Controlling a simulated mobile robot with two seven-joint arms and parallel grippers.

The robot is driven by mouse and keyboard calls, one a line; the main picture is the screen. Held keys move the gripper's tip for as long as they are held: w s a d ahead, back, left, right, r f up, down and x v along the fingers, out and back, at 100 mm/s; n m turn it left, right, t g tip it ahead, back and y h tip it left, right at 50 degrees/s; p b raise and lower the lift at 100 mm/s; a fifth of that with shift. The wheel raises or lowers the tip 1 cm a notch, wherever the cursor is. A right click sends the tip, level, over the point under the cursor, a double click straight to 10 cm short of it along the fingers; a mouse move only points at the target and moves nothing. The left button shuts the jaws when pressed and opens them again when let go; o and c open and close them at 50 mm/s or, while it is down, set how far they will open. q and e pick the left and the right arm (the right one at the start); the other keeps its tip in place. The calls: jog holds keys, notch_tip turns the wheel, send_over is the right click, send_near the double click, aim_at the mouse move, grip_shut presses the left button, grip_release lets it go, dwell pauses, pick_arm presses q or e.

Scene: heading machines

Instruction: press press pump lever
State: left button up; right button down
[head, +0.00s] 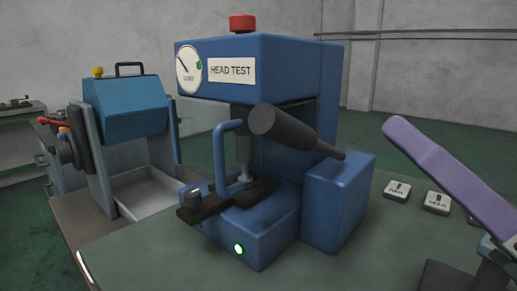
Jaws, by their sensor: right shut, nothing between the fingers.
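The blue press (262,63) with a "HEAD TEST" label stands on the table in the middle of the head view. Its pump lever (292,131) is a dark bar with a thick round grip at its left end. The lever slopes down to the right, to the top of a blue box (341,205) on the press's side. My left gripper is out of view.
The press has a red knob (242,23) on top, a dial (189,69), and a lit green button (239,249). A blue machine with a tray (152,195) stands at left. Labelled white blocks (397,191) lie at right. The table front (340,268) is clear.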

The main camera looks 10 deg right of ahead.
dwell(0.3)
notch_tip(320, 180, up, 5)
jog(key=p, duration=0.2)
send_over(311, 140)
jog(key=s, duration=0.3)
jog(key=f, duration=0.1)
jog(key=a+f, duration=0.1)
jog(key=f, duration=0.2)
jog(key=shift+a+b, duration=0.35)
jog(key=shift+b, duration=0.05)
